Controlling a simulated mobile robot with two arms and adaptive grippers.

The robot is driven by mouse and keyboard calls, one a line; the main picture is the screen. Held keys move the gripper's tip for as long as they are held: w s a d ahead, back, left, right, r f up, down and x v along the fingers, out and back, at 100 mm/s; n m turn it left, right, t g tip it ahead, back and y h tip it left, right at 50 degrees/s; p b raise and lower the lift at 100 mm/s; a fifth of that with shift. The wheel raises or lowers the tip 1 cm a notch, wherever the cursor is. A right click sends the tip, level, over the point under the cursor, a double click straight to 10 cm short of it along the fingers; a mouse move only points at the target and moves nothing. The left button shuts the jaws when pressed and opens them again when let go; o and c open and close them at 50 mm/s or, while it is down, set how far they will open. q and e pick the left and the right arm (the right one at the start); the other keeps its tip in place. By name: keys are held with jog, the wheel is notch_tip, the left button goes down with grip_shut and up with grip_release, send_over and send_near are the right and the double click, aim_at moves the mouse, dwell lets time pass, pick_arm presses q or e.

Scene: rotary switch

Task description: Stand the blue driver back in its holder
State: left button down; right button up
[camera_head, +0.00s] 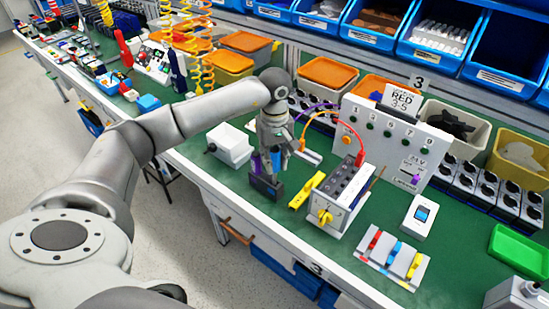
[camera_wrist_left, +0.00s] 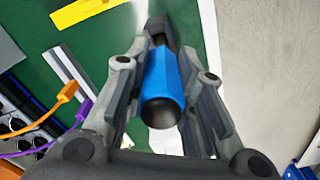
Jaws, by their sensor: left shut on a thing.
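The blue driver (camera_wrist_left: 161,80) is between the fingers of my left gripper (camera_wrist_left: 164,85), its dark handle end facing the wrist camera. Its far end runs toward a dark shape (camera_wrist_left: 157,28), and I cannot tell whether it sits inside it. In the head view a strip of the blue driver (camera_head: 276,161) shows under my left gripper (camera_head: 268,158), directly above a dark block, which looks like the holder (camera_head: 266,187), near the bench's front edge. My right gripper is out of view.
Behind is a panel (camera_head: 385,140) with orange and purple leads. Green bench surface is free near the front edge.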

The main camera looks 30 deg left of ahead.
aim_at(274, 148)
pick_arm(q)
jog(key=shift+f+b, duration=0.85)
jog(key=shift+f, duration=0.25)
jog(key=shift+f+b, duration=1.55)
jog(key=shift+f, duration=0.3)
jog(key=c, duration=1.1)
grip_release()
jog(key=shift+r, duration=0.1)
jog(key=shift+c, duration=0.2)
notch_tip(274, 148, up, 12)
